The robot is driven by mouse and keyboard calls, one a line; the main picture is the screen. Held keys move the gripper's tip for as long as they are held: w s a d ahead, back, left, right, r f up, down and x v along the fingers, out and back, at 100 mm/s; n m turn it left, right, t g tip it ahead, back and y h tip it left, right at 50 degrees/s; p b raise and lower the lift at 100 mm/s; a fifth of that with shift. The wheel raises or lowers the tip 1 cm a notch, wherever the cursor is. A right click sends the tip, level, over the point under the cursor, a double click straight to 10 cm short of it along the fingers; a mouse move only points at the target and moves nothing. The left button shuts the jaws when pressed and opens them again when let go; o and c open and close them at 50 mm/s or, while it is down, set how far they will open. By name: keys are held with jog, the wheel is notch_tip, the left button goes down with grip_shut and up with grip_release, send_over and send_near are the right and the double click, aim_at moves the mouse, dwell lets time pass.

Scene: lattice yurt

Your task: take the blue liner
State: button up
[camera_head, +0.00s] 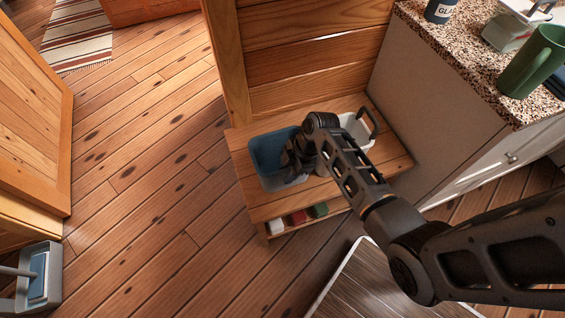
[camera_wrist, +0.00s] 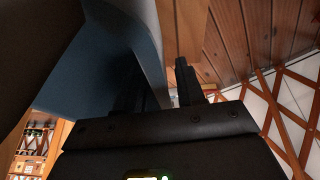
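The blue liner (camera_head: 264,150) is an open-topped blue tub with a paler rim, standing on the low wooden bench (camera_head: 335,190). My gripper (camera_head: 291,163) is at its right side and hides part of it. In the wrist view the liner's blue wall (camera_wrist: 90,70) fills the upper left, with its pale edge running down between my two fingers (camera_wrist: 160,88). One finger is on the blue inner side, the other outside. A gap shows between the wall and the outer finger, so the gripper looks open around the wall.
A white container (camera_head: 357,130) with a dark handle stands right of the liner, behind my arm. Small white, red and green items (camera_head: 298,216) sit below the bench top. A speckled counter (camera_head: 460,50) with a green mug (camera_head: 533,62) is at right.

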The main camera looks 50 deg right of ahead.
jog(key=shift+a+f, duration=0.1)
jog(key=shift+f, duration=0.1)
jog(key=shift+f, duration=0.25)
dwell(0.5)
grip_shut()
dwell(0.3)
